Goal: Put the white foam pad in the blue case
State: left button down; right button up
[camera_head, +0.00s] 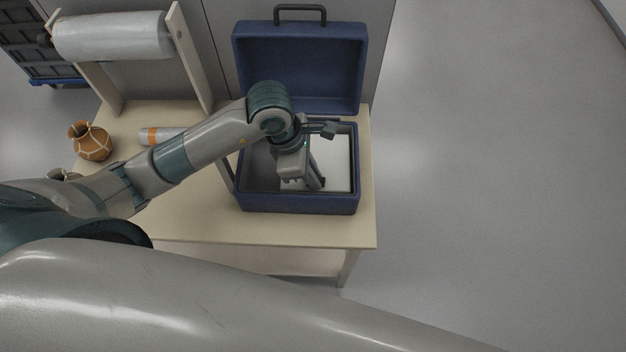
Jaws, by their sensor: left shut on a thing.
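The blue case (300,203) stands on the table with its lid (345,75) raised at the back. The white foam pad (338,158) shows within the case opening, toward its right side. My left gripper (318,182) reaches into the opening from above and is shut on the pad. The gripper and wrist hide part of the pad. I cannot tell whether the pad rests on the case floor or is held a little above it. My right gripper is not in view.
A brown jar with pale lines (91,141) stands at the table's left. A white tube with an orange band (160,135) lies behind my left arm. A large white roll (112,37) hangs on a wooden stand (190,60). Open floor lies right of the table (305,231).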

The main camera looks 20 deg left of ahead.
pick_arm(q)
jog(key=shift+f, duration=0.2)
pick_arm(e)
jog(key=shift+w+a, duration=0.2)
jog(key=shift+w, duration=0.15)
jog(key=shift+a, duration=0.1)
pick_arm(q)
jog(key=shift+f, duration=0.45)
notch_tip(320, 180, down, 3)
jog(key=shift+r+p, duration=0.2)
jog(key=shift+p, duration=0.25)
jog(key=shift+f, duration=0.15)
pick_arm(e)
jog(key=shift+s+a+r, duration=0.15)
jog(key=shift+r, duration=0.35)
